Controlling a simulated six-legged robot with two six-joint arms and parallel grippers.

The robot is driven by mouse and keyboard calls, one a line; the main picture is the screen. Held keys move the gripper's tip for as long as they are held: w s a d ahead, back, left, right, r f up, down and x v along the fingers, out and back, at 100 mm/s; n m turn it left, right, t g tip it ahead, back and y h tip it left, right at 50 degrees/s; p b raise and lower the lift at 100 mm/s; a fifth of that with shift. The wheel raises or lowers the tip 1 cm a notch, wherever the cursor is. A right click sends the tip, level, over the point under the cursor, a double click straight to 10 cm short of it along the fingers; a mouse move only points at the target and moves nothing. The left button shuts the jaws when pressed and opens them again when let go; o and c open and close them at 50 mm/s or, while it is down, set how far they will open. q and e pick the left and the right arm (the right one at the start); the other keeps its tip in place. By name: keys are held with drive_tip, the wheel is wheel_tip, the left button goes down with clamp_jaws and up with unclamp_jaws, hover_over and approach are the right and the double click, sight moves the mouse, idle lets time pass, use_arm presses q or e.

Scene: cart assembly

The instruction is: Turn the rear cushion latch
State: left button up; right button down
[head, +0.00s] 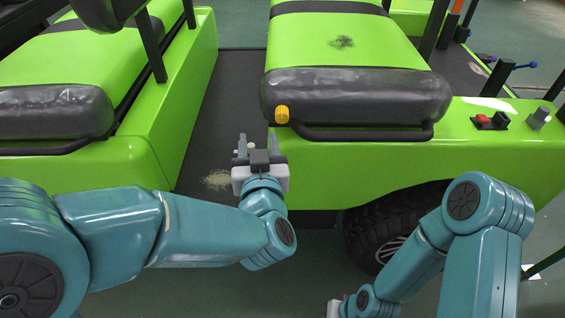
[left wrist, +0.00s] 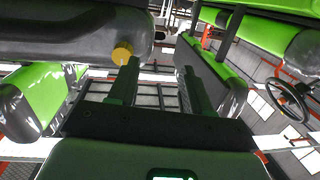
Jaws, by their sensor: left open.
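The latch shows as a yellow round knob (head: 282,114) at the lower left corner of the black cushion (head: 355,95) on the green cart body. My left gripper (head: 258,146) is open and empty, just below and left of the knob, apart from it. In the left wrist view the knob (left wrist: 122,52) sits beside the tip of the left finger, outside the gap between the fingers (left wrist: 162,78). My right gripper (head: 338,307) is only partly in view at the bottom edge, low beside the wheel; its fingers cannot be made out.
A black rail (head: 365,136) runs under the cushion. A second green seat with a black cushion (head: 55,111) stands at the left. A dark floor gap (head: 225,125) lies between the seats. A red switch (head: 484,119) and a grey knob (head: 539,117) are on the right panel.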

sight(282, 119)
use_arm(q)
drive_tip(key=shift+m+t+h, duration=0.4)
drive_tip(key=shift+m+h, duration=0.1)
drive_tip(key=shift+h, duration=0.4)
drive_tip(key=d, duration=0.1)
drive_tip(key=s+d+b, duration=0.1)
drive_tip(key=d, duration=0.1)
drive_tip(key=s+d, duration=0.1)
drive_tip(key=shift+s+d+r+b, duration=0.15)
drive_tip(key=shift+d+r+b, duration=0.15)
drive_tip(key=shift+d+r, duration=0.1)
drive_tip(key=w+p, duration=0.1)
drive_tip(key=w, duration=0.8)
drive_tip(key=shift+a, duration=0.1)
drive_tip(key=shift+c, duration=0.7)
drive_tip(key=shift+f, duration=0.1)
drive_tip(key=c, duration=0.5)
use_arm(e)
drive_tip(key=shift+s+f, duration=0.1)
drive_tip(key=shift+f, duration=0.6)
